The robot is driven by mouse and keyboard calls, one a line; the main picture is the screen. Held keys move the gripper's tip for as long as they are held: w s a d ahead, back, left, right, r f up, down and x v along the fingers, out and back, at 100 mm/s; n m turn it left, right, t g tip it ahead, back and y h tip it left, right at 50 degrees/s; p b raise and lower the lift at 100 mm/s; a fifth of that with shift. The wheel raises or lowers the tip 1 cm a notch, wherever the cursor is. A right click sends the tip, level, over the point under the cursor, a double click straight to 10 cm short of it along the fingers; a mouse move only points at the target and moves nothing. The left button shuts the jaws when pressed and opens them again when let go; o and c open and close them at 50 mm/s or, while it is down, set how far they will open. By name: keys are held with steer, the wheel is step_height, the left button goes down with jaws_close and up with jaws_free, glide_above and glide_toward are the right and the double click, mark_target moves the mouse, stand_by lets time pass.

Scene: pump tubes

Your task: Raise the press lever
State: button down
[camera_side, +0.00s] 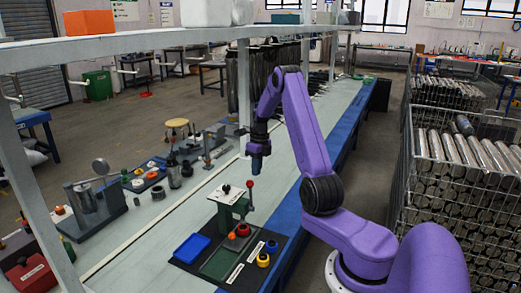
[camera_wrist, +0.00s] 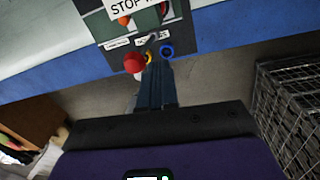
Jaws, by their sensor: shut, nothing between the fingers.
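The press (camera_side: 232,209) is a green stand on a dark mat on the bench. Its lever has a red ball knob (camera_side: 250,184) on a thin stem at the press's right side; the stem looks roughly upright in the side view. My gripper (camera_side: 257,168) is shut and empty, pointing down above the knob in the side view. In the wrist view the closed fingers (camera_wrist: 157,72) are just right of the red knob (camera_wrist: 134,62). I cannot tell whether they touch it. The press shows partly at the top of the wrist view, cut off by the frame edge.
On the mat lie a blue tray (camera_side: 191,248), a green tray (camera_side: 215,264) and yellow (camera_side: 263,260) and blue rings. A shelf (camera_side: 140,45) runs overhead at left. Fixtures (camera_side: 95,200) stand on the left bench. A wire cage (camera_side: 460,190) of metal tubes stands right.

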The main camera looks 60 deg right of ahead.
step_height(320, 180, up, 11)
steer(key=d, duration=0.2)
steer(key=w+a+r+n, duration=0.1)
steer(key=w+a+n, duration=0.1)
steer(key=a+n, duration=0.5)
steer(key=w+a+r+n, duration=0.15)
steer(key=a+n, duration=0.35)
steer(key=a, duration=0.5)
steer(key=s+a+n, duration=0.4)
steer(key=a+n, duration=0.7)
steer(key=a, duration=0.3)
steer(key=s+a+n, duration=0.9)
steer(key=s+n, duration=0.3)
steer(key=n, duration=0.1)
steer(key=s+f+n, duration=0.2)
steer(key=s+n, duration=1.2)
steer(key=shift+a+f+h, duration=0.3)
steer(key=shift+a+f, duration=0.05)
steer(key=shift+a, duration=0.1)
